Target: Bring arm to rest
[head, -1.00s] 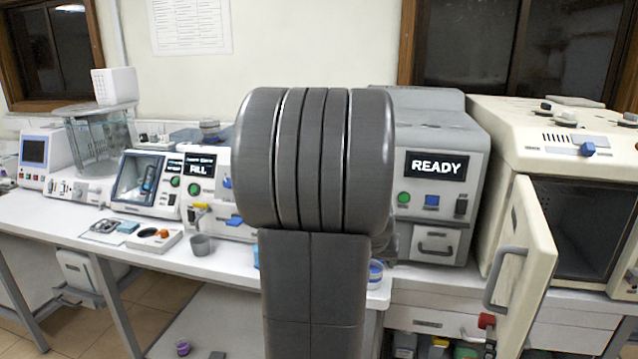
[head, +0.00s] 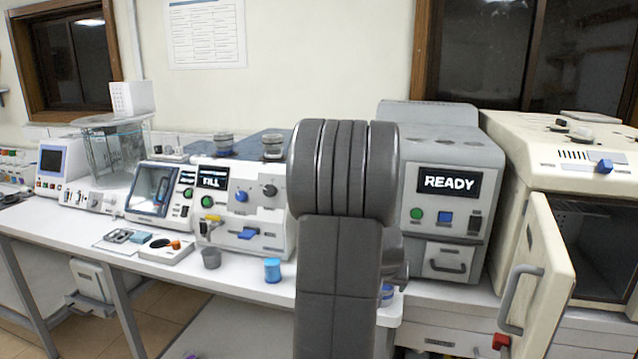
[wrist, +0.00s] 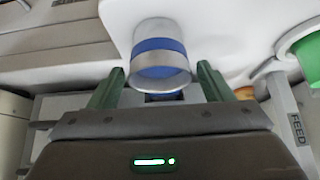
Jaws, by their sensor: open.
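In the wrist view my gripper (wrist: 160,88) is open, with its two green fingers spread apart. A white and grey cylindrical container with a blue band (wrist: 160,62) shows between and beyond the fingers, on a white surface. I see a gap on each side, so the fingers do not grip it. In the head view my arm stands upright in the middle and hides the gripper. A small part of a blue and white container (head: 387,293) shows beside the arm at the counter's front; I cannot tell whether it is the same one.
The white counter (head: 130,262) carries a machine reading FILL (head: 212,183), a grey cup (head: 211,258) and a blue jar (head: 272,270). A grey machine reads READY (head: 450,182). The cream oven's door (head: 535,275) stands open at the right. A green object (wrist: 305,58) is beside the gripper's right.

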